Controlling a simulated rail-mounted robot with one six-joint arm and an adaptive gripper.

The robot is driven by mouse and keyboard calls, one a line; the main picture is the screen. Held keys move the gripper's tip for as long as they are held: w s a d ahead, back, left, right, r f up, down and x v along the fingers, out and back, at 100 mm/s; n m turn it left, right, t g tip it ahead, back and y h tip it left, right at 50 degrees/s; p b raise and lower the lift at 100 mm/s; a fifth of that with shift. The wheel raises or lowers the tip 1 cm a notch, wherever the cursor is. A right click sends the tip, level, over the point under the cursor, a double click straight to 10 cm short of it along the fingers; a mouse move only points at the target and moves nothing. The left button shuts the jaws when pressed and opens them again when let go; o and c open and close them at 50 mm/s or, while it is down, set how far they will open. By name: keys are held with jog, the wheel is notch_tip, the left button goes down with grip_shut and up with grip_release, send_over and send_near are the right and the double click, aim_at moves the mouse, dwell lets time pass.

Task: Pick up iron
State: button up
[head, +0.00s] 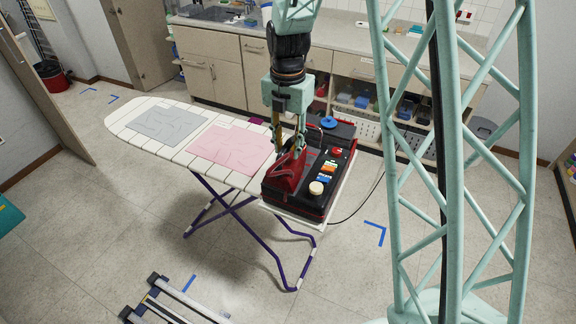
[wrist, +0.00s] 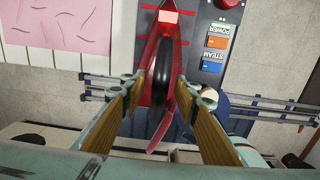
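The red iron (head: 289,172) stands on the left part of a black control unit at the right end of the ironing board (head: 125,119). In the wrist view the iron (wrist: 146,62) shows its red body and dark handle running between my fingers. My gripper (head: 289,145) is above the iron, pointing down. In the wrist view my gripper (wrist: 169,90) is open, with one finger on each side of the handle and visible gaps beside it. The iron's underside is hidden.
The black control unit (head: 324,190) has a red knob, coloured buttons and a pale round knob. Grey cloth (head: 165,125) and pink cloth (head: 232,147) lie flat on the board. Cabinets (head: 213,68) stand behind. A cord hangs at the board's right.

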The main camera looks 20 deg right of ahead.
dwell(0.5)
jog(key=c, duration=0.9)
jog(key=shift+c, duration=0.2)
jog(key=shift+r, duration=0.15)
jog(key=shift+r, duration=4.85)
jog(key=shift+w, duration=0.15)
